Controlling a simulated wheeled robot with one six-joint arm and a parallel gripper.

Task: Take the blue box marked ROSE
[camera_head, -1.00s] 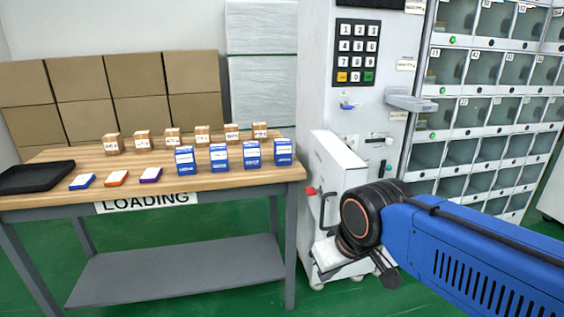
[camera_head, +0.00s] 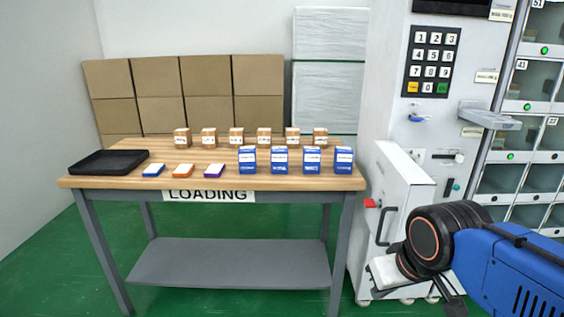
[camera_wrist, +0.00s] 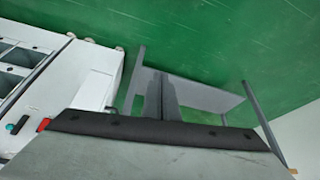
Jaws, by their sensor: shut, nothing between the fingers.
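Several blue boxes with white labels stand upright in a row at the right of the wooden table (camera_head: 225,180) in the head view: the leftmost (camera_head: 247,162), the second (camera_head: 279,163), the third (camera_head: 312,162) and the rightmost (camera_head: 344,163). Their labels are too small to read, so I cannot tell which is marked ROSE. My gripper shows in the wrist view (camera_wrist: 161,80) with its fingers together and empty, over the green floor and the table's lower shelf. It is well away from the boxes, which the wrist view does not show.
Small brown boxes (camera_head: 236,136) stand behind the blue ones. A black tray (camera_head: 108,163) and three flat packs, blue (camera_head: 153,170), orange (camera_head: 182,170) and purple (camera_head: 215,170), lie to the left. The white vending machine (camera_head: 395,110) stands close to the table's right end.

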